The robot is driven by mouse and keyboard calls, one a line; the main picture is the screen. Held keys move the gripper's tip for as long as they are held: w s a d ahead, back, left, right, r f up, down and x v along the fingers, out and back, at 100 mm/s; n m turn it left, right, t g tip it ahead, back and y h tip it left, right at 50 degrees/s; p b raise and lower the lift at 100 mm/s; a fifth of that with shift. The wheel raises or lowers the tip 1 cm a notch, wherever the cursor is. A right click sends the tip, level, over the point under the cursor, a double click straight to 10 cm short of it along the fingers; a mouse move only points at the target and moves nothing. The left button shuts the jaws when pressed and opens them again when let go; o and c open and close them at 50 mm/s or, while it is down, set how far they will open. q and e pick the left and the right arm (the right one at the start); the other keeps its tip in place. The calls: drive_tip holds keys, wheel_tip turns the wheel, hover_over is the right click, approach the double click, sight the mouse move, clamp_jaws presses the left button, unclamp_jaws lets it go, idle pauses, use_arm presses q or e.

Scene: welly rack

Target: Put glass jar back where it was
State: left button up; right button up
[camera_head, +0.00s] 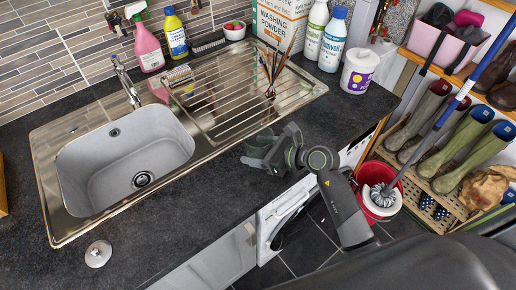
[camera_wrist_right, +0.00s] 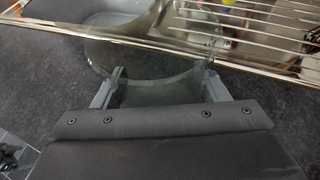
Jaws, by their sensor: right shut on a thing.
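The clear glass jar (camera_wrist_right: 150,72) is between the two fingers of my right gripper (camera_wrist_right: 152,84) in the wrist view, with its curved wall showing. In the head view my right gripper (camera_head: 264,152) is over the front part of the dark worktop, just below the draining board. The jar (camera_head: 261,138) shows only faintly there, partly hidden by the gripper. I cannot tell whether its base touches the worktop. My left gripper is not in view.
A steel sink (camera_head: 125,160) with a ribbed draining board (camera_head: 235,95) fills the worktop's middle. Bottles, a washing powder box (camera_head: 283,22) and a white tub (camera_head: 359,70) stand behind. A red mop bucket (camera_head: 378,200) and boot rack (camera_head: 445,205) are at the right.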

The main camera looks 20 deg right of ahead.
drive_tip(key=shift+f, duration=0.2)
drive_tip(key=o, duration=1.2)
drive_tip(key=shift+r, duration=0.2)
drive_tip(key=b+v, duration=0.2)
drive_tip(key=v, duration=0.9)
drive_tip(key=shift+f, duration=0.1)
drive_tip(key=shift+s+d+r, duration=0.25)
drive_tip(key=shift+s+d, duration=0.1)
